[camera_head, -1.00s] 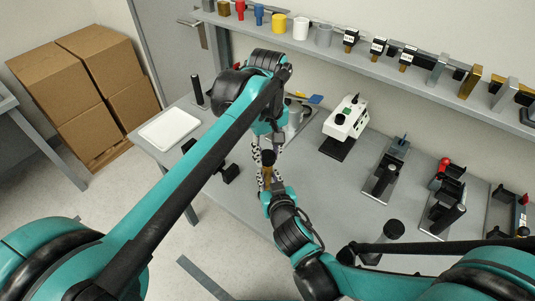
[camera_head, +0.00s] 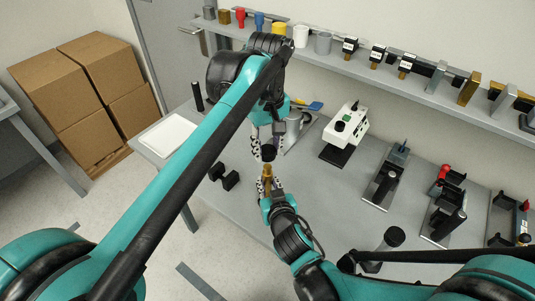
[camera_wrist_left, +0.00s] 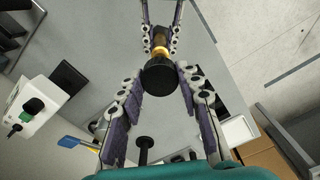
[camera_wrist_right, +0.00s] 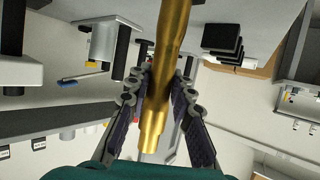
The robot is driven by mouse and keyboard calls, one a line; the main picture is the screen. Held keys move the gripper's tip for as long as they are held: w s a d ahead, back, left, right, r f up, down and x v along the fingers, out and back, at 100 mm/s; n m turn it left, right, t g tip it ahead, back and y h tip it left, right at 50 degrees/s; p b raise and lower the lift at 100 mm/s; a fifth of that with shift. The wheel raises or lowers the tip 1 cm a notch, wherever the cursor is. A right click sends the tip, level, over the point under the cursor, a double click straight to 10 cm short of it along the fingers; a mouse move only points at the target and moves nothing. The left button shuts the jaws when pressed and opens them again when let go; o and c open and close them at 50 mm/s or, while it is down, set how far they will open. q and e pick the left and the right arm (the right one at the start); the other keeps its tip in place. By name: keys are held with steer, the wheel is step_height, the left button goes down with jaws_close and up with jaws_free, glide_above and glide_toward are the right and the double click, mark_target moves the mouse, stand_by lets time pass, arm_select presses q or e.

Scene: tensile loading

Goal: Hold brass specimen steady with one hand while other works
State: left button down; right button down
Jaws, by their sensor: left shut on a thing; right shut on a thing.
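The brass specimen (camera_head: 266,173) is upright between my two grippers over the front part of the table. It shows large between the right fingers in the right wrist view (camera_wrist_right: 168,70). A black cap (camera_head: 268,153) sits at its upper end and shows as a round black end in the left wrist view (camera_wrist_left: 158,77). My left gripper (camera_head: 267,143) comes from above and is shut on the black cap. My right gripper (camera_head: 268,186) comes from below and is shut on the brass specimen. The exact finger contact is partly hidden.
A white tray (camera_head: 169,135) lies at the left. A shelf (camera_head: 345,60) with several parts runs along the back. Bare table lies right of the grippers.

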steer(key=c, duration=1.3)
jaws_free()
steer(key=shift+o, duration=0.2)
steer(key=v, duration=1.2)
